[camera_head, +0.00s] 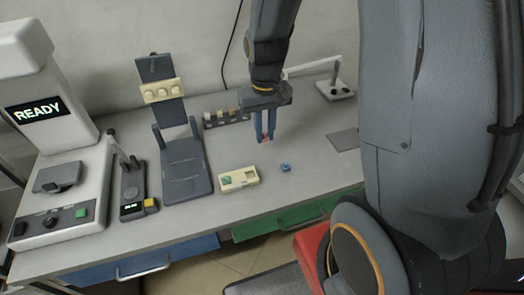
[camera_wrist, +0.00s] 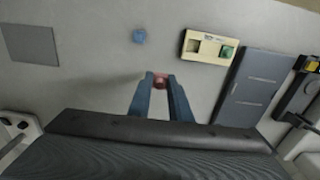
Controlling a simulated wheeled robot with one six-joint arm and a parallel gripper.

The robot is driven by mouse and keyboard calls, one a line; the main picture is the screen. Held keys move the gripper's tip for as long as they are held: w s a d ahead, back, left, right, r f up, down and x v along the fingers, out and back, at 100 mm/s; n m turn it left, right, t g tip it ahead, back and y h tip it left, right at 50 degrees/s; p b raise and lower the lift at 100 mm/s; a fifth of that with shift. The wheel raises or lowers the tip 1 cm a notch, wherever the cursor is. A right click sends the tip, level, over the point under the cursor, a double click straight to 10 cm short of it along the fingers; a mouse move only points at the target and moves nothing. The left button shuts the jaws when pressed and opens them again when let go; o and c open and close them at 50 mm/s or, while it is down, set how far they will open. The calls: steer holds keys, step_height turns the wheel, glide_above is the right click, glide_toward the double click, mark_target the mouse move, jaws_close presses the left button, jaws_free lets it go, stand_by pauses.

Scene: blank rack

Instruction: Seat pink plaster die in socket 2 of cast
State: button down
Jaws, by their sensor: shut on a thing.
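My gripper (camera_head: 265,138) is shut on the pink plaster die (camera_head: 266,141) and holds it above the bench, behind and right of the cast. In the wrist view the pink die (camera_wrist: 160,81) shows between the fingertips (camera_wrist: 161,78). The cast (camera_head: 250,185) is a cream block lying on the bench. A green piece (camera_head: 227,181) sits in its left socket; the other socket looks empty. The cast (camera_wrist: 187,45) also shows in the wrist view, ahead and right of the fingertips. Socket numbers cannot be read.
A small blue piece (camera_head: 285,167) lies on the bench right of the cast. A dark stand (camera_head: 186,170) is left of the cast, with a cream holder (camera_head: 161,91) behind. A dark rack (camera_head: 226,119) with small pieces stands behind. A grey mat (camera_head: 343,140) lies right.

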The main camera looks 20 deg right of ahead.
mark_target(265, 161)
steer(key=shift+d+f+p, duration=0.1)
steer(key=shift+f+p, duration=0.75)
steer(key=shift+f, duration=3.65)
steer(key=c, duration=1.6)
jaws_free()
steer(key=shift+f, duration=0.15)
